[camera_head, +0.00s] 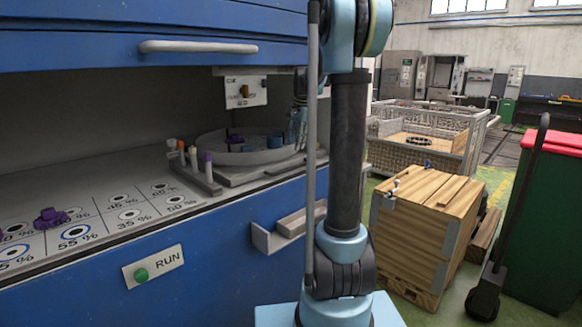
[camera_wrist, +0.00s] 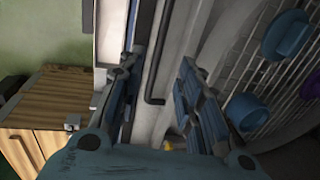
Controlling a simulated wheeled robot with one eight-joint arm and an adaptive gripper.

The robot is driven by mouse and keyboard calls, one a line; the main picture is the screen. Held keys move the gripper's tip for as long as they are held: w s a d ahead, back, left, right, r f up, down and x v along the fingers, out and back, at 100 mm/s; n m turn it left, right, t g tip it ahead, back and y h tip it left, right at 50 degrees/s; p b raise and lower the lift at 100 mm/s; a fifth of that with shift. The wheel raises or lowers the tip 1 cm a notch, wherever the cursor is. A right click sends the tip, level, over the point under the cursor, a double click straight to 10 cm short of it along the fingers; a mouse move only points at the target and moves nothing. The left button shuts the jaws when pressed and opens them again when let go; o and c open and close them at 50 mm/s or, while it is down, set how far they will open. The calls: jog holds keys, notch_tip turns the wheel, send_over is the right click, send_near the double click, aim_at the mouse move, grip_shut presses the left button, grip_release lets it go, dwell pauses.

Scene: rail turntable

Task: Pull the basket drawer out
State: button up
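A round, grey-rimmed pan (camera_head: 215,153) stands on the worktop with blue and purple pieces in it. In the wrist view a wire-mesh surface (camera_wrist: 228,62) bears blue pieces (camera_wrist: 246,112) and a purple one (camera_wrist: 292,33). Which part is the basket drawer I cannot tell for certain. A dark bar with a bent end (camera_wrist: 163,50) runs between my fingertips, like a handle. My gripper (camera_wrist: 158,63) is open, its fingers on either side of the bar with gaps showing. In the head view my gripper (camera_head: 297,122) is beside the pan, partly hidden by my arm.
A blue cabinet (camera_head: 85,52) overhangs the worktop. Upright coloured pegs (camera_head: 193,158) stand before the pan. A grey tray (camera_head: 289,224) juts from the front, near a RUN button (camera_head: 141,274). A wooden crate (camera_head: 418,232) and a green bin (camera_head: 545,215) stand at right.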

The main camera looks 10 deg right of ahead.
aim_at(292, 168)
jog(key=f, duration=0.3)
jog(key=w+a+f, duration=0.1)
jog(key=f, duration=0.6)
jog(key=shift+w+a+f, duration=0.15)
jog(key=shift+w+f, duration=0.15)
jog(key=shift+f, duration=0.1)
